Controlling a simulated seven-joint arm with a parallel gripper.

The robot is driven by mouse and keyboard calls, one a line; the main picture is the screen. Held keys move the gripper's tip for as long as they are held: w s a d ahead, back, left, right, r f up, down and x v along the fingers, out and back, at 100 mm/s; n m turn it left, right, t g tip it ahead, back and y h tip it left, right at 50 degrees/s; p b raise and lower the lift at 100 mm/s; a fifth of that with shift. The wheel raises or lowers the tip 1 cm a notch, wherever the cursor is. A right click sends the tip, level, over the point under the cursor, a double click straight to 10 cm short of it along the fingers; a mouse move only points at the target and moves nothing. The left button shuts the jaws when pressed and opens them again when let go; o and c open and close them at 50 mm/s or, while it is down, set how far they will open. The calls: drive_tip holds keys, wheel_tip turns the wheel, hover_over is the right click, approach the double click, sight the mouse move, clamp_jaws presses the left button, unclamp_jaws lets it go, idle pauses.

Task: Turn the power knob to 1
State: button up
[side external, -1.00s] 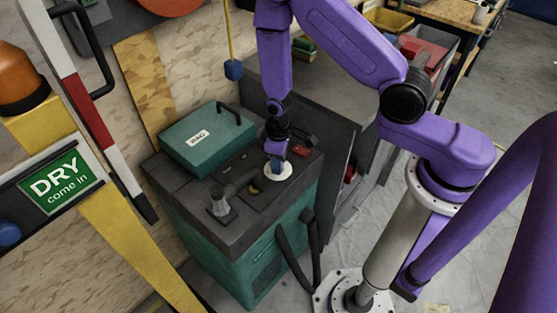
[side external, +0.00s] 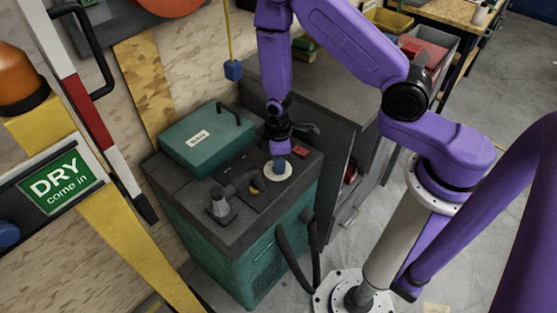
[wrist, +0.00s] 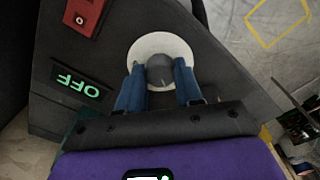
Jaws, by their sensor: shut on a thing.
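A grey round knob (wrist: 159,70) stands on a white disc (wrist: 160,44) on the dark top of a teal cabinet. In the wrist view the blue fingers of my gripper (wrist: 158,84) are on both sides of the knob and shut on it. In the side view my gripper (side external: 278,165) points down over the white disc (side external: 285,174), and the knob is hidden by the fingers. A green display (wrist: 76,80) beside the disc reads OFF, upside down in the wrist view. Any marks on the disc cannot be made out.
A red switch block (side external: 301,150) marked 0 sits near the disc. A grey lever-like fitting (side external: 220,202) and a teal case (side external: 207,140) are on the cabinet top. A blue block (side external: 233,70) hangs on a yellow cord. A DRY sign (side external: 60,180) stands at left.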

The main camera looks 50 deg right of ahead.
drive_tip(key=o, duration=1)
drive_tip(key=shift+o, duration=0.2)
wheel_tip(320, 180, up, 18)
drive_tip(key=shift+f, duration=0.25)
drive_tip(key=shift+s, duration=0.1)
drive_tip(key=s+r+n, duration=0.1)
drive_tip(key=s+r, duration=0.2)
drive_tip(key=s, duration=0.4)
drive_tip(key=s+d+r+n, duration=0.1)
drive_tip(key=s+r, duration=0.2)
drive_tip(key=s, duration=0.4)
drive_tip(key=s+r+n, duration=0.1)
drive_tip(key=s+r, duration=0.2)
drive_tip(key=s, duration=0.5)
drive_tip(key=shift+d, duration=0.15)
